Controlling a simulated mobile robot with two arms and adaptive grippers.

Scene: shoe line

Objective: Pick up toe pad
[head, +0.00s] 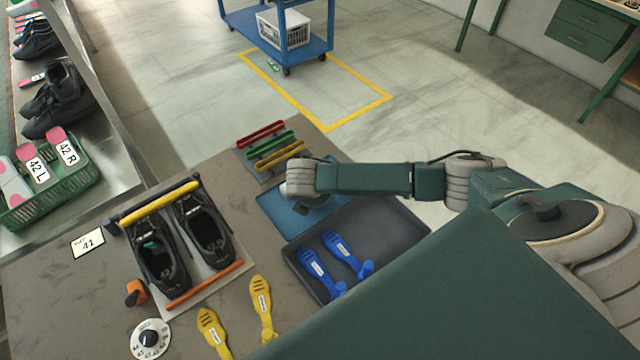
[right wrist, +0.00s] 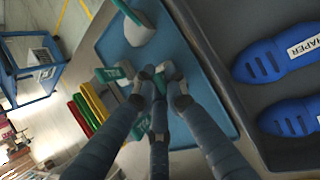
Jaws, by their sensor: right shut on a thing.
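My right gripper (right wrist: 160,76) is over the blue tray (right wrist: 200,62) and shut on a small grey and teal toe pad (right wrist: 166,70), partly hidden by the fingers. Another pale grey pad with a teal strip (right wrist: 138,34) stands at the tray's upper part in the right wrist view. More teal and grey pieces (right wrist: 112,74) lie beside the fingers; I cannot tell how they divide. In the head view my wrist and gripper (head: 312,203) cover most of the blue tray (head: 278,210), hiding the pads. My left gripper is not in view.
The dark tray (head: 410,222) with two blue shapers (head: 318,272) adjoins the blue tray. Red, green and yellow bars (head: 272,142) lie behind. Two black shoes (head: 160,258) stand on a holder at left, with teal inside the left one. Two yellow shapers (head: 262,308) lie in front.

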